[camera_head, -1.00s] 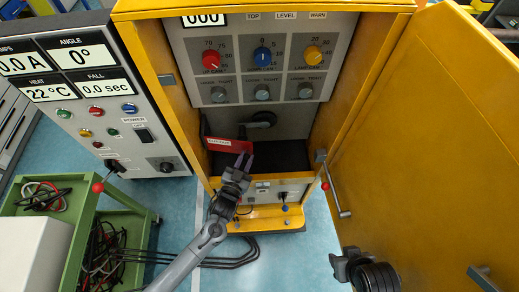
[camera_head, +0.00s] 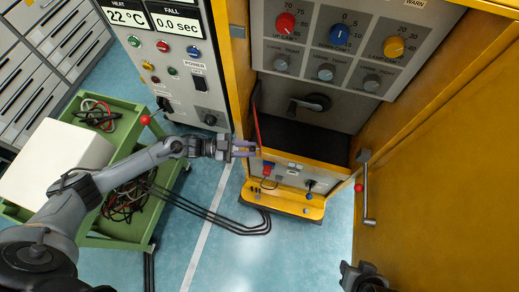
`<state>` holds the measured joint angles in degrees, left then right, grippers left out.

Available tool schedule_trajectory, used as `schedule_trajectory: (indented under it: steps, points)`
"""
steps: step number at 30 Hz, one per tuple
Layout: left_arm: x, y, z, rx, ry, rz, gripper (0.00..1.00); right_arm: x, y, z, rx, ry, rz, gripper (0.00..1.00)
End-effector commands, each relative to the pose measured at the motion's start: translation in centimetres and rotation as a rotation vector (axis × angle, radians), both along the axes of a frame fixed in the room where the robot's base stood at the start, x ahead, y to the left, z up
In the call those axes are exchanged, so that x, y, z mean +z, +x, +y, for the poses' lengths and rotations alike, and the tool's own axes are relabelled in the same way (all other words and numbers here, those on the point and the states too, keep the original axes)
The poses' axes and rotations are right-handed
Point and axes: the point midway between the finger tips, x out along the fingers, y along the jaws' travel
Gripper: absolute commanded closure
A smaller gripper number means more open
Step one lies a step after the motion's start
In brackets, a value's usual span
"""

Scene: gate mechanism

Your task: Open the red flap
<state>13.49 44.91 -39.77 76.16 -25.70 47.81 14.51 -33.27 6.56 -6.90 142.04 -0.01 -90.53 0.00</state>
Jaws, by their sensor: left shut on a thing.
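The red flap (camera_head: 257,126) shows as a thin red strip, nearly edge-on, at the left side of the yellow cabinet's dark opening (camera_head: 310,138). My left gripper (camera_head: 246,149) comes in from the left and is at the flap's lower end. Its fingers are shut on the flap's edge; the exact contact is small in the picture. A part of my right gripper (camera_head: 362,276) shows at the bottom, well away from the flap. Its fingers are not clear.
The large yellow door (camera_head: 450,180) stands open at the right, with a lever (camera_head: 368,195) on its inner side. A knob panel (camera_head: 340,45) is above the opening. A green cart (camera_head: 120,225) with cables and a white box (camera_head: 60,160) stands at the left. Black cables (camera_head: 215,220) lie on the floor.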

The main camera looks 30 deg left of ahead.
Motion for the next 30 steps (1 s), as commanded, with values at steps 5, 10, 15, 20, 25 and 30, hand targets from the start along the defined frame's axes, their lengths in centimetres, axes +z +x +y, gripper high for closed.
schedule_trajectory:
  steps: [5, 10, 15, 20, 25, 30]
  points:
    - [-0.3, -0.6, 2.4, 0.013, 0.004, -0.002, 1.00, -1.1, 0.1, 0.0, 0.000, 0.000, -0.001, 0.57]
    - [-0.2, -0.9, 4.6, 0.016, 0.005, -0.002, 1.00, -1.7, 0.0, -0.1, 0.001, -0.003, -0.002, 0.57]
    - [-0.2, -0.7, 6.6, 0.019, 0.008, -0.004, 1.00, -2.2, 0.0, -0.2, 0.004, -0.006, -0.002, 0.57]
    - [-0.2, -0.6, 7.8, 0.023, 0.010, -0.004, 1.00, -2.5, 0.0, -0.2, 0.006, -0.010, -0.002, 0.57]
    - [-0.2, -0.4, 8.6, 0.025, 0.010, -0.005, 1.00, -2.7, 0.0, -0.2, 0.005, -0.009, -0.001, 0.57]
    - [-0.1, -0.3, 8.8, 0.026, 0.010, -0.007, 1.00, -2.8, 0.0, -0.2, 0.005, -0.008, -0.002, 0.57]
